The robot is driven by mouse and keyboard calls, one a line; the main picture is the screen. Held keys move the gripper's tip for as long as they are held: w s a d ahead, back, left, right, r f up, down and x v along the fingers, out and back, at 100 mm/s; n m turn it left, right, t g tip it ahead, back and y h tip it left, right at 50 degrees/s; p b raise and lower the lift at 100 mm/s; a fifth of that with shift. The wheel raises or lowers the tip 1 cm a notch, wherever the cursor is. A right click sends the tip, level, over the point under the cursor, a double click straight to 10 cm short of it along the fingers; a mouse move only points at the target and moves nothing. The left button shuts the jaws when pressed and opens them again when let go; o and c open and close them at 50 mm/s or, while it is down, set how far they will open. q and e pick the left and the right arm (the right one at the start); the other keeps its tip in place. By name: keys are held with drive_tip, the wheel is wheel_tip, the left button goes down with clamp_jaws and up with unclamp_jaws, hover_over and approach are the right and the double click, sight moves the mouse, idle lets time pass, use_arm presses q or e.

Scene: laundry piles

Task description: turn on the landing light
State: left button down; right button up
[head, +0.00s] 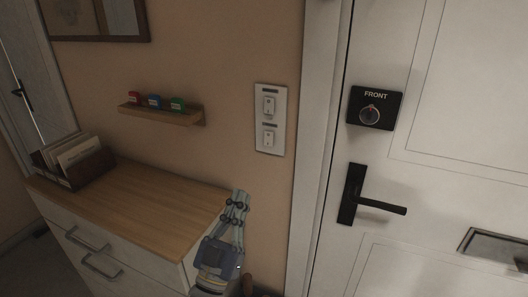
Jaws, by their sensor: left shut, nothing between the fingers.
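A pale wall plate (271,141) is on the wall between the shelf and the door frame. It carries two switches, an upper switch (269,105) and a lower switch (268,138), each with a small dark label above it. The labels are too small to read, so I cannot tell which is for the landing light. My left gripper (240,194) is shut and empty, pointing up, below and left of the plate in the picture and apart from it. My right gripper is not in view.
A wooden-topped dresser (150,205) with a letter holder (77,163) stands on the left. Above it, a small shelf (163,116) bears red, blue and green items. The white door (450,90) has a lock marked FRONT (375,108) and a black handle (370,200).

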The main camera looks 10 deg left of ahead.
use_arm(q)
drive_tip(key=p, duration=0.3)
approach(269, 134)
wheel_tip(269, 134, up, 3)
drive_tip(key=s, duration=0.1)
drive_tip(key=shift+w+d+p, duration=0.15)
drive_tip(key=shift+w+p, duration=0.05)
drive_tip(key=shift+w, duration=0.9)
drive_tip(key=shift+w+d+p, duration=0.15)
drive_tip(key=shift+w, duration=0.95)
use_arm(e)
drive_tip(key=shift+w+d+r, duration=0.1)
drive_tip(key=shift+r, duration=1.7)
use_arm(q)
drive_tip(key=shift+f, duration=0.1)
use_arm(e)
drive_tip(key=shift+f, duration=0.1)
